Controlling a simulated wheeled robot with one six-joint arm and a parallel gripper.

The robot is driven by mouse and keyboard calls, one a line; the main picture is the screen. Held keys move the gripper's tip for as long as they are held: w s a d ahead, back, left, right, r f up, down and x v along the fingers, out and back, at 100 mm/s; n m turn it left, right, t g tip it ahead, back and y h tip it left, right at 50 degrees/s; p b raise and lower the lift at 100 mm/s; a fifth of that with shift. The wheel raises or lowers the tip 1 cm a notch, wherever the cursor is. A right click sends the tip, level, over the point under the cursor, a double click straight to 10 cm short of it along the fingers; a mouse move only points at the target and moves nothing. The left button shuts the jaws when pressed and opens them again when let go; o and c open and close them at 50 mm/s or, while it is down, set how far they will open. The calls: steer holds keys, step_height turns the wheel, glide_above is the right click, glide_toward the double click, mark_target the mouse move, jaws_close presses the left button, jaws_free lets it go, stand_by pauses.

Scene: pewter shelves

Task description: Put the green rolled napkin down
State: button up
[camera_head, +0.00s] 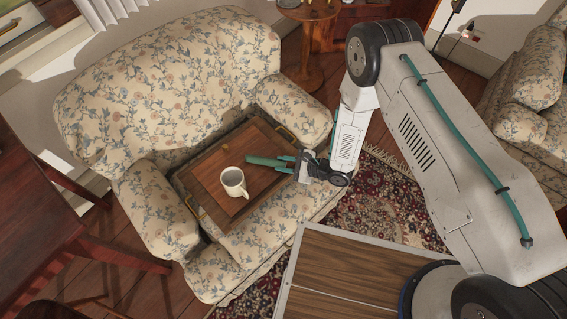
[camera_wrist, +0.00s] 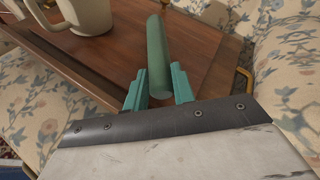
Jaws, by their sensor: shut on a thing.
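The green rolled napkin (camera_head: 265,161) is a slim dark green cylinder over the wooden tray on the armchair. In the wrist view the napkin (camera_wrist: 158,50) sticks out lengthwise from between the teal fingers. My gripper (camera_head: 289,163) is shut on its near end; the fingers also show in the wrist view (camera_wrist: 160,88). The wooden tray (camera_head: 207,184) has raised edges and brass handles. I cannot tell whether the napkin touches the tray's surface or is held just above it.
A white mug (camera_head: 234,182) stands on the tray, left of and nearer than the napkin; it also shows in the wrist view (camera_wrist: 85,14). The floral armchair (camera_head: 170,75) surrounds the tray with its arms and back. Bare tray surface lies around the napkin.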

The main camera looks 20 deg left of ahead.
steer(key=shift+f, duration=0.15)
steer(key=o, duration=0.7)
steer(key=shift+d+r, duration=0.25)
steer(key=shift+d, duration=0.05)
steer(key=w+v, duration=0.1)
steer(key=v, duration=1)
steer(key=shift+s+d, duration=0.25)
steer(key=shift+s, duration=0.25)
steer(key=shift+r, duration=0.1)
